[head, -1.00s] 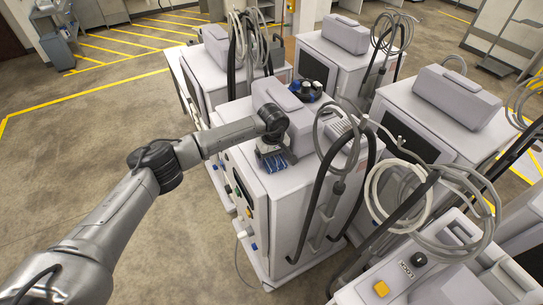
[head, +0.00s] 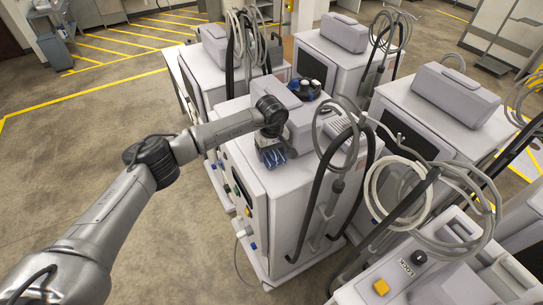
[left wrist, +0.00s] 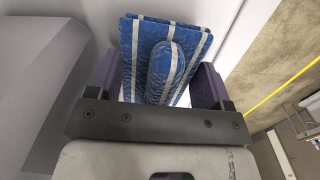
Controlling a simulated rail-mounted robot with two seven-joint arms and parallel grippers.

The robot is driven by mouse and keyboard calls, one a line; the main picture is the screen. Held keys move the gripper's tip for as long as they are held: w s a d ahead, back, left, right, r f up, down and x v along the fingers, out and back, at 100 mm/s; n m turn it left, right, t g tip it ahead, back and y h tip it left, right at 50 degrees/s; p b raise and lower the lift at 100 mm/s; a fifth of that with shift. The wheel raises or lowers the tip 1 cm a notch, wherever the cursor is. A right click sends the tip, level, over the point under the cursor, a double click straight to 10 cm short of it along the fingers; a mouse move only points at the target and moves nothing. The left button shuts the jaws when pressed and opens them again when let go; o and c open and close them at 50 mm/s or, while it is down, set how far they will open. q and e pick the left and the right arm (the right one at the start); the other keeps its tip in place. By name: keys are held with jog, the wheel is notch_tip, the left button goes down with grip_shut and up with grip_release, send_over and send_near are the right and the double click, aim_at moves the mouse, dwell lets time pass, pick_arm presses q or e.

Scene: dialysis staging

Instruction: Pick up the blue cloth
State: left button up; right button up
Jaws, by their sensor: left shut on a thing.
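The blue cloth (left wrist: 150,60) with pale stripes is folded and shows between the two fingers of my left gripper in the left wrist view. In the head view a small part of the blue cloth (head: 273,158) shows at the tip of my left arm, over the front top edge of the middle white machine. My left gripper (head: 270,148) is shut on the cloth. Whether the cloth still touches the machine top is hard to tell. My right gripper is not in view.
The middle white machine (head: 285,195) has a grey box (head: 298,122) and a dark blue-and-black object (head: 304,90) on top. Coiled hoses (head: 345,150) hang at its right side. Other machines stand behind and to the right. The floor at the left (head: 70,140) is clear.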

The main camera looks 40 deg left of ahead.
pick_arm(q)
notch_tip(320, 180, up, 16)
jog(key=b, duration=0.3)
dwell(0.3)
